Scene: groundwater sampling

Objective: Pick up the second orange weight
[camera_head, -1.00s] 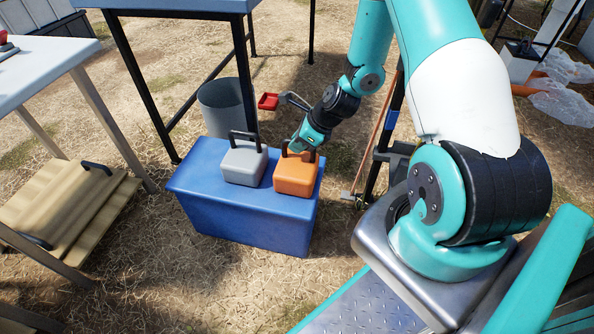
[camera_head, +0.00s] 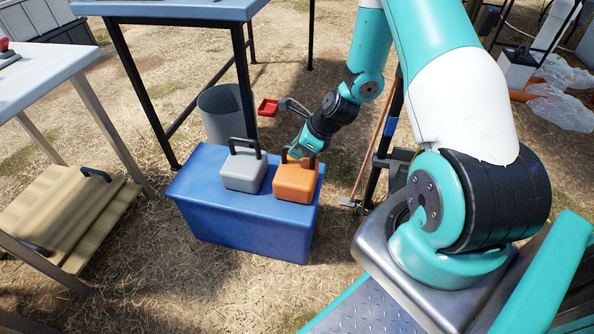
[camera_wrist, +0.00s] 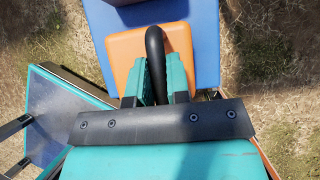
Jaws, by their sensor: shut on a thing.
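The orange weight (camera_head: 294,184) sits on the right part of the blue box's top (camera_head: 212,168), a box-shaped block with a dark loop handle. My gripper (camera_head: 301,151) is at its handle from behind and above. In the wrist view, my gripper (camera_wrist: 157,82) has its two teal fingers on either side of the black handle (camera_wrist: 155,45), shut on it, with the orange body (camera_wrist: 124,50) beyond. A grey weight (camera_head: 243,174) with the same handle stands just left of the orange one. I see no clear gap under the orange weight.
A grey bin (camera_head: 222,115) stands behind the blue box. A blue-topped table (camera_head: 180,9) is behind it, with dark legs close by. Wooden boards (camera_head: 70,215) with dark handles lie at the left. Straw-covered ground in front of the box is clear.

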